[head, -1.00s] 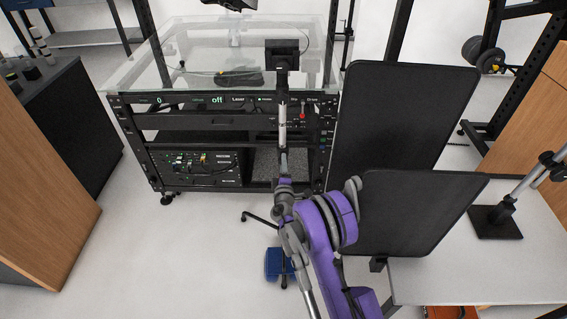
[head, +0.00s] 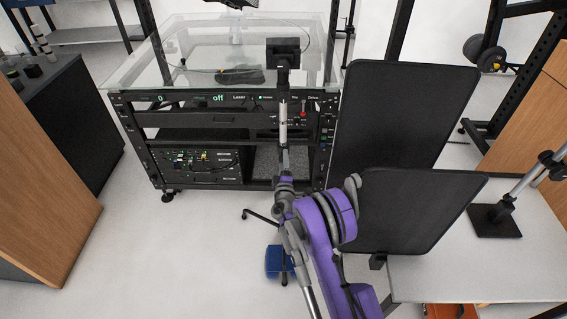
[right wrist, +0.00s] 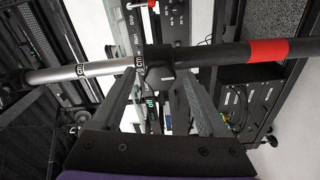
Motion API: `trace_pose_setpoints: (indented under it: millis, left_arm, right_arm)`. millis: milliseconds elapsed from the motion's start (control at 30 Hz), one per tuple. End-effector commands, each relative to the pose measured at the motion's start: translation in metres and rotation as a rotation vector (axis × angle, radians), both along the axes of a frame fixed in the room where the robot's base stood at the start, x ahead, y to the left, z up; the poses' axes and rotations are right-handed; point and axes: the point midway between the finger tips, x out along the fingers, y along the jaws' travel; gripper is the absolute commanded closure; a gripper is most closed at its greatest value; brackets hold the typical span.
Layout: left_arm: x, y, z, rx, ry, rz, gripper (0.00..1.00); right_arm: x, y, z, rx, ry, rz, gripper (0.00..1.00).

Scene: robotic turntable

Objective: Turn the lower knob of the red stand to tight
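The stand (head: 283,110) is a thin upright pole with a dark head on top, in front of the rack. In the right wrist view its pole (right wrist: 80,70) crosses the picture, silver at left and black with a red band (right wrist: 266,50) at right. The lower knob (right wrist: 158,73) is a black piece at the joint between these two parts. My right gripper (right wrist: 158,80) is open, its fingers on either side of the knob; I cannot tell whether they touch it. In the head view my right gripper (head: 285,160) is at the pole, and the arm hides the pole's lower part.
A rack with a glass top (head: 140,65) and electronics stands behind the pole. Two dark panels (head: 400,115) and a light table (head: 440,280) are at right. A blue object (head: 275,260) is on the floor at the stand's foot. Open floor lies at left.

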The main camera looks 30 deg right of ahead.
Motion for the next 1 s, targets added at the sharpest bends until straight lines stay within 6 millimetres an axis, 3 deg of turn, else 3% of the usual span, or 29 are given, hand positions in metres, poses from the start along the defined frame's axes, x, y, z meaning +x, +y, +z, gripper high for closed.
trace_pose_setpoints:
  millis: [267,700,1000]
  left_arm:
    - [0.000,0.000,0.000,0.000,0.000,0.000,0.18]
    - [0.000,0.000,-0.001,0.000,0.000,0.000,0.18]
    - [0.000,0.000,-0.001,0.000,0.000,0.000,0.18]
  right_arm:
    - [-0.007,0.004,0.000,-0.001,0.000,0.000,0.23]
    - [-0.078,0.044,0.000,0.000,0.000,0.001,0.23]
    - [-0.095,0.053,0.000,0.000,0.000,0.000,0.23]
